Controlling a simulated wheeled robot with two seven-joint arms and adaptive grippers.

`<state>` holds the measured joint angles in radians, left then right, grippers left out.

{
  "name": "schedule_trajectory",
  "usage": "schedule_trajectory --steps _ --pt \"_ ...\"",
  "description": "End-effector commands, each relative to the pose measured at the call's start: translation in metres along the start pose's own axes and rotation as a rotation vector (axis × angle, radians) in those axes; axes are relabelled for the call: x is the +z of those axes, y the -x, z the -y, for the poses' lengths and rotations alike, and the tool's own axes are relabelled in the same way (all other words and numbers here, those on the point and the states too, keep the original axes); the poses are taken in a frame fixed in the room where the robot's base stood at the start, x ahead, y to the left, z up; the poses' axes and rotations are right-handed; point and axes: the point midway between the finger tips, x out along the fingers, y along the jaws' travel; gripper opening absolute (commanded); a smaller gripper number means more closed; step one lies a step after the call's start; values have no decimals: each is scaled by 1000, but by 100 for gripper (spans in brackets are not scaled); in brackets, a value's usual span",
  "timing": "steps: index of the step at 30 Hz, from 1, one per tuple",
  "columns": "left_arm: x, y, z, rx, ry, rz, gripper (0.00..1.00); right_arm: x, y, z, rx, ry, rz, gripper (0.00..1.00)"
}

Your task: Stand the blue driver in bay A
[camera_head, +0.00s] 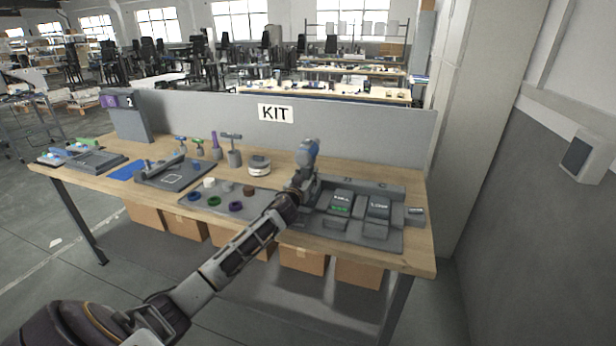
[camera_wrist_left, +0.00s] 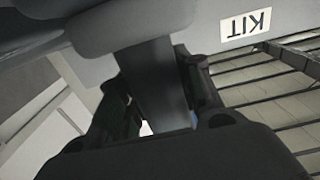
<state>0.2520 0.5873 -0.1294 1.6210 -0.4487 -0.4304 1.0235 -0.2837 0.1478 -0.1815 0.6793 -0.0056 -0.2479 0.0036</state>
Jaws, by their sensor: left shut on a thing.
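My left gripper (camera_head: 303,176) is at the right half of the bench, shut on the blue driver (camera_head: 309,150). The driver shows as a grey and blue body rising above the gripper in the head view. In the left wrist view its dark grey part (camera_wrist_left: 155,85) runs between the fingers of the left gripper (camera_wrist_left: 158,110). The grey bay fixture (camera_head: 398,191) carries letters B and C; bay A is hidden behind my gripper and arm. I cannot tell whether the driver's lower end touches the fixture. My right gripper is out of view.
A mat with several coloured rings (camera_head: 214,201) lies left of my arm. Upright tools (camera_head: 234,150) and a round grey item (camera_head: 260,165) stand behind. A grey panel (camera_head: 370,130) closes the back.

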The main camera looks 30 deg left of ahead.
Motion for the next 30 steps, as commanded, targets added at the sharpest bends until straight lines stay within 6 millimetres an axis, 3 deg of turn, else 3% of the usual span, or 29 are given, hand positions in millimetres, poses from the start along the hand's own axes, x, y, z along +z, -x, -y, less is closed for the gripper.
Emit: schedule_trajectory --steps 9,10,15,30 --pt "0 0 0 0 0 -1 0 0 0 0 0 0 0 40" --pt "0 0 0 0 0 -1 36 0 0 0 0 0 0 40" --pt "1 0 0 0 0 0 58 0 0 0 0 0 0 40" --pt "1 0 0 -1 -1 5 60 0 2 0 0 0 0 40"
